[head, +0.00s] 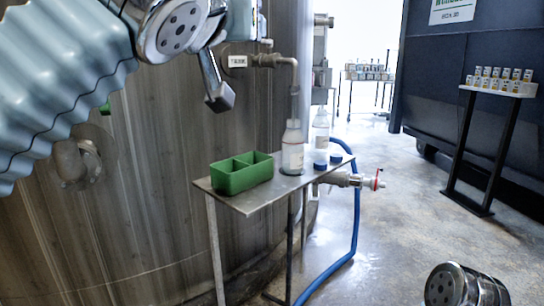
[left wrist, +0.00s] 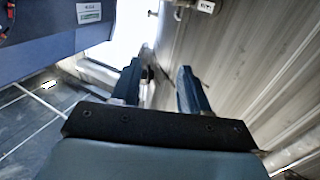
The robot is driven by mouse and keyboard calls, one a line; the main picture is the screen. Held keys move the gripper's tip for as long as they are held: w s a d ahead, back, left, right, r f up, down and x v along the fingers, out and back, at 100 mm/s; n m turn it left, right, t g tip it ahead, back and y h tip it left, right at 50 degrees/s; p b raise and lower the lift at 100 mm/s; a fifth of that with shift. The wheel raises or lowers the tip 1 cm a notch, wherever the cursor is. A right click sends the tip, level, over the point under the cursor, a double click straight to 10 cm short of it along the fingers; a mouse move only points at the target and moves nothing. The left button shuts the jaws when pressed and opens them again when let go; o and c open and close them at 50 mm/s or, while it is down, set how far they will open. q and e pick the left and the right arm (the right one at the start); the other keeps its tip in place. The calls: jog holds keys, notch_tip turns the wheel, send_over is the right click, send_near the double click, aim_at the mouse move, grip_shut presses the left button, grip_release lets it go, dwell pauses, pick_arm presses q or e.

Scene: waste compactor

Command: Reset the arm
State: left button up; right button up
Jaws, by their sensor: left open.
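My left arm comes in from the upper left of the head view, raised in front of the large metal tank. My left gripper (head: 218,95) hangs above and behind the green bin, well clear of the table, with one dark finger showing clearly. In the left wrist view my left gripper (left wrist: 158,80) has its two dark fingers apart with nothing between them. My right arm shows only as a rounded metal link at the lower right of the head view; its gripper is out of view.
A small metal table (head: 248,203) holds a green two-compartment bin (head: 243,184) and white bottles (head: 292,150). A valve (head: 348,180) and blue hose (head: 355,225) are beside it. A dark container and a stand of small items (head: 500,85) are at right. The floor between is clear.

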pick_arm(q)
jog(key=w+d+f+m+g+p, duration=0.1)
jog(key=w+d+f+g, duration=0.2)
jog(key=f, duration=0.4)
jog(key=w+d+f+m, duration=0.1)
jog(key=w+d+f, duration=0.1)
jog(key=w+f, duration=0.4)
jog(key=w+d+f+m+g+p, duration=0.1)
jog(key=w+d+f+g, duration=0.15)
jog(key=f, duration=0.55)
notch_tip(320, 180, down, 29)
jog(key=w+a+g+p, duration=0.1)
jog(key=w+g, duration=0.2)
jog(key=g, duration=0.2)
jog(key=s+a+f+n+g+p, duration=0.1)
jog(key=s+a+f+g, duration=0.2)
jog(key=f, duration=0.7)
jog(key=s+a+f+n+p, duration=0.1)
jog(key=s+a+f+n, duration=0.15)
jog(key=s+f, duration=0.5)
jog(key=s+a+f+n+g+p, duration=0.1)
jog(key=s+a+f+n, duration=0.1)
jog(key=s+a+f, duration=0.2)
jog(key=s+a+f+n+g, duration=0.2)
jog(key=s+a+f, duration=0.2)
jog(key=s+f, duration=0.6)
jog(key=s, duration=0.5)
jog(key=shift+f+p, duration=0.15)
jog(key=shift+p, duration=0.2)
